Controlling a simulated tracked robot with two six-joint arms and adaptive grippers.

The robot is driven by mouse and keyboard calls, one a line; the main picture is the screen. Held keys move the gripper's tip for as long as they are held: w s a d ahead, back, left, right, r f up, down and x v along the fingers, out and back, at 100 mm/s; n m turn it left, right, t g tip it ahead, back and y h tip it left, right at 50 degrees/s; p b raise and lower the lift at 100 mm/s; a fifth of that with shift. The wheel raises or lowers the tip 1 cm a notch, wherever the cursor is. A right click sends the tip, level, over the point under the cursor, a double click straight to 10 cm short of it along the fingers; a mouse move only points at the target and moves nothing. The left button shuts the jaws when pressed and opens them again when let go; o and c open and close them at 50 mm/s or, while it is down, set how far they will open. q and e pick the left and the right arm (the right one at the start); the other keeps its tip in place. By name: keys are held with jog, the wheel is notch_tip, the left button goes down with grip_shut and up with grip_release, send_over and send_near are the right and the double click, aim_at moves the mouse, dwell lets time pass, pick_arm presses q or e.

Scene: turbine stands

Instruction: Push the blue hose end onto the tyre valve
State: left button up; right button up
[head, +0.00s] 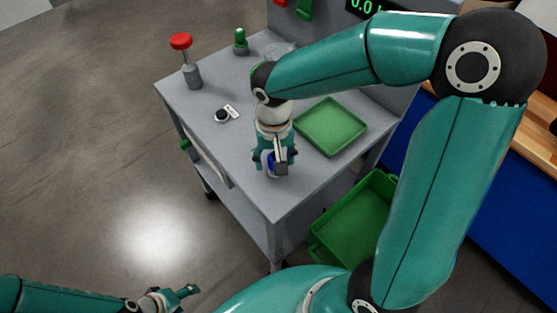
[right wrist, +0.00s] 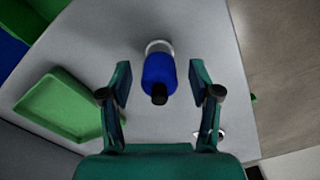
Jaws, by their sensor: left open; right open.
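A blue cylinder with a black tip (right wrist: 158,72), which looks like the blue hose end, stands on a pale round base near the grey table's edge. In the head view its blue side (head: 271,163) shows only in part behind my right gripper (head: 272,166). That gripper is open, pointing down, with its fingers on either side of the blue piece; the right wrist view shows gaps on both sides (right wrist: 160,82). My left gripper (head: 178,295) is open and empty, low at the left, away from the table. I cannot clearly make out the tyre valve.
The grey table (head: 225,145) holds a green tray (head: 331,127), a small black knob on a white plate (head: 222,115), a red-topped post (head: 187,60) and a green-topped piece (head: 240,42). A green bin (head: 350,222) sits lower right. Floor at left is clear.

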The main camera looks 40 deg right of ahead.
dwell(0.8)
grip_shut()
